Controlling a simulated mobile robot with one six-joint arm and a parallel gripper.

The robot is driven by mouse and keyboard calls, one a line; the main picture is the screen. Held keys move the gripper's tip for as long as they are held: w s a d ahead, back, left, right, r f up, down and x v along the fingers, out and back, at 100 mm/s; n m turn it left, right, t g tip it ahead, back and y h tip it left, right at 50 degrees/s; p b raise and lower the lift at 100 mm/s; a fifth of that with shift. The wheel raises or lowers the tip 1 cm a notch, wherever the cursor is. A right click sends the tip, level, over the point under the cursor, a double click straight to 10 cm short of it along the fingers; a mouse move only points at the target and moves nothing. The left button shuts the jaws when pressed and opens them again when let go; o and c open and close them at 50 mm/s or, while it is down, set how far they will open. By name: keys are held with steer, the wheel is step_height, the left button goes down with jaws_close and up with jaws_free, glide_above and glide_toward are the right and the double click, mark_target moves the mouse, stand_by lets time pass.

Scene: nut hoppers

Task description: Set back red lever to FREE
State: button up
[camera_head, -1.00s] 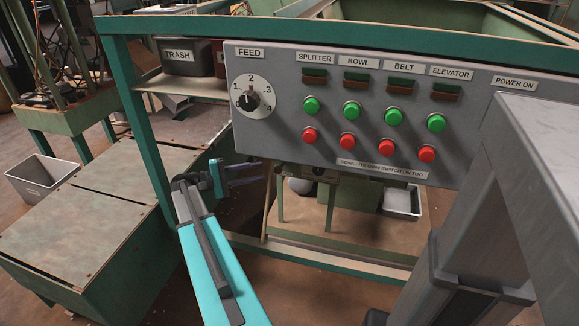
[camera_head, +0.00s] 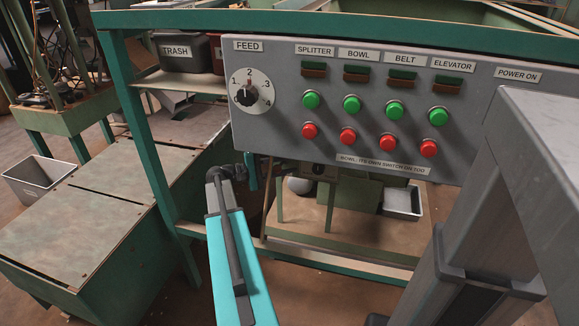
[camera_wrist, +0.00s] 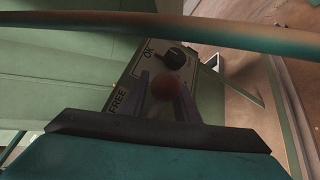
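In the wrist view a red ball (camera_wrist: 166,88), the lever's knob, shows in front of a grey-green plate. The plate carries a FREE label (camera_wrist: 118,101) on the left and an OK label (camera_wrist: 150,49) farther up. The fingers of my gripper (camera_wrist: 164,84) stand apart, one on each side of the ball in the picture; I cannot tell whether they touch it. The lever's shaft is hidden. In the head view my gripper (camera_head: 252,172) is at the lower left edge of the control panel, partly hidden, and the lever cannot be made out.
A black knob (camera_wrist: 174,57) sits close beyond the ball. A rail (camera_wrist: 200,27) crosses the top of the wrist view. In the head view the grey control panel (camera_head: 275,130) hangs above my gripper, a green post (camera_head: 155,170) stands left, and a metal tray (camera_head: 402,202) lies behind.

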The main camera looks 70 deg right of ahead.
steer(key=shift+s+d, duration=0.3)
steer(key=shift+s, duration=0.15)
jaws_close()
